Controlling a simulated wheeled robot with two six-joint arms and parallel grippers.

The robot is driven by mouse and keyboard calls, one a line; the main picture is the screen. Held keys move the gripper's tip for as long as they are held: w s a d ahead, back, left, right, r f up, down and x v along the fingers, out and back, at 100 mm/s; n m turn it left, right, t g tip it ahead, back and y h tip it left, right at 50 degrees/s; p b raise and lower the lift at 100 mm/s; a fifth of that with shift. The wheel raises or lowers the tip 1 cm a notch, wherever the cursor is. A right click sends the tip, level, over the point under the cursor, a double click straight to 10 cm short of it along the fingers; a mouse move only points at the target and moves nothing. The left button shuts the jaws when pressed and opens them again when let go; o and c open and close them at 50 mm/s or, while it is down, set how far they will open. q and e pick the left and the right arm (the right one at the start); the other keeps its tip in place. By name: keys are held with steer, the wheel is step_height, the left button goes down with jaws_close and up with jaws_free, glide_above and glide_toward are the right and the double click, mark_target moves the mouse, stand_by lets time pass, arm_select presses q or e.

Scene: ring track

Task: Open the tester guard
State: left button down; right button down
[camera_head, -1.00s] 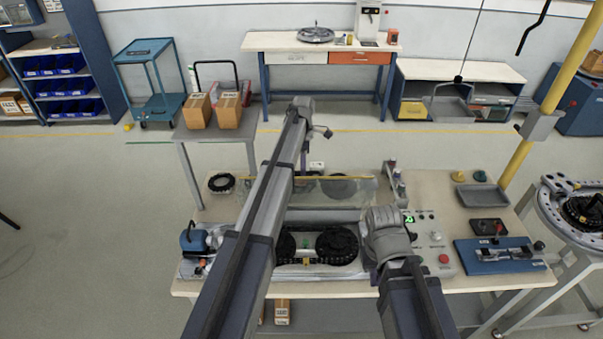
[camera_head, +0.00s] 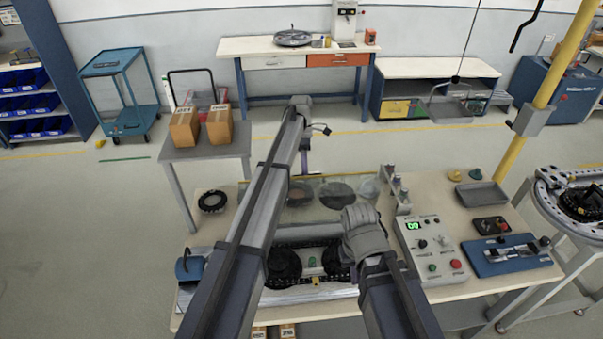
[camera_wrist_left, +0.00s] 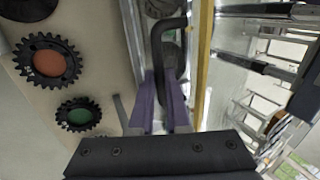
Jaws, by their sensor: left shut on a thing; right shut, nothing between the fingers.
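The tester guard (camera_head: 352,207) is a clear panel with a yellow top edge, at the back of the tester. Dark round discs show through it. The tester (camera_head: 335,291) has a chain around black sprockets (camera_head: 285,263) in front. My left gripper (camera_head: 305,170) reaches over to the guard's yellow edge. In the left wrist view my left gripper (camera_wrist_left: 160,108) has its purple fingers shut on a black bar handle (camera_wrist_left: 182,70) beside the yellow edge (camera_wrist_left: 204,60). My right gripper (camera_head: 362,235) is by the tester's right end, its fingers hidden from view.
A control box (camera_head: 430,245) with a green display and red button stands right of the tester. A blue fixture (camera_head: 512,255) and a grey tray (camera_head: 482,194) lie further right. A black ring gear (camera_head: 212,200) lies at the table's left. My left arm covers part of the tester.

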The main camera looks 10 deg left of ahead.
arm_select(q)
steer(key=c, duration=0.9)
jaws_free()
steer(key=shift+r, duration=0.1)
steer(key=p+v, duration=0.7)
steer(key=shift+w+r, duration=0.2)
steer(key=shift+r, duration=0.1)
